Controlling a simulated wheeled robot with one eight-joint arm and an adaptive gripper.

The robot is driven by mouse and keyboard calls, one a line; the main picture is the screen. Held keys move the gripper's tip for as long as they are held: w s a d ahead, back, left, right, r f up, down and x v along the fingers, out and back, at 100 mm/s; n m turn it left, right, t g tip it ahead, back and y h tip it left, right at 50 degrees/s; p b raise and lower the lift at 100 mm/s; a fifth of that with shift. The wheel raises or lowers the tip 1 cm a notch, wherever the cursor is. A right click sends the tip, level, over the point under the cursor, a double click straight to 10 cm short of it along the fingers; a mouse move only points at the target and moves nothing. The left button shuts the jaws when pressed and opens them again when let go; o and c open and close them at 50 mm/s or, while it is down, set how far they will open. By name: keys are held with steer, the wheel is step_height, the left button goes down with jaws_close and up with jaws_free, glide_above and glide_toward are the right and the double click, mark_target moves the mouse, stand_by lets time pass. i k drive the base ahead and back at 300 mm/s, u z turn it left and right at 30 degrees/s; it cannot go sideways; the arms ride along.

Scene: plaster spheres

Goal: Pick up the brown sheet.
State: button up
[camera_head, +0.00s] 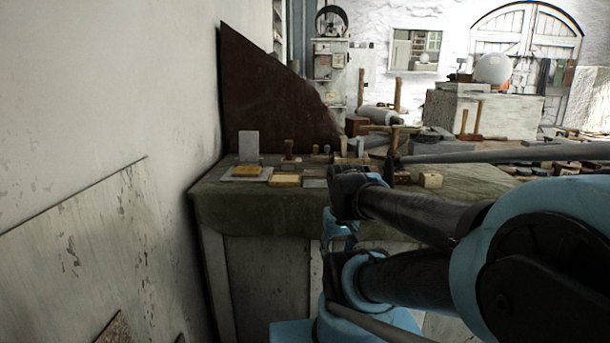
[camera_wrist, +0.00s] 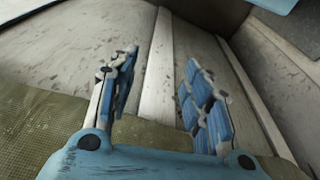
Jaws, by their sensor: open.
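The brown sheet (camera_head: 265,95) is a large dark plate with a slanted upper edge in the head view. It stands upright at the back left of the workbench, close to the white wall, and its lower edge is partly hidden by small items. It does not show in the wrist view. My gripper (camera_wrist: 160,65) shows in the wrist view with its two blue-padded fingers apart and nothing between them. Pale panels lie beyond the fingers. In the head view my arm covers the right front of the bench, and I cannot clearly make out the gripper there.
The workbench (camera_head: 260,205) has a worn greenish top. A yellow block (camera_head: 285,180), a grey upright plate (camera_head: 249,145) and other small items stand before the sheet. A mallet (camera_head: 395,140) is to the right. A pale board (camera_head: 90,240) leans on the left wall.

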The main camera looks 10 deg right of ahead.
mark_target(306, 173)
steer(key=u, duration=1.45)
steer(key=k, duration=0.6)
steer(key=z, duration=1.65)
steer(key=i, duration=0.2)
steer(key=z, duration=0.05)
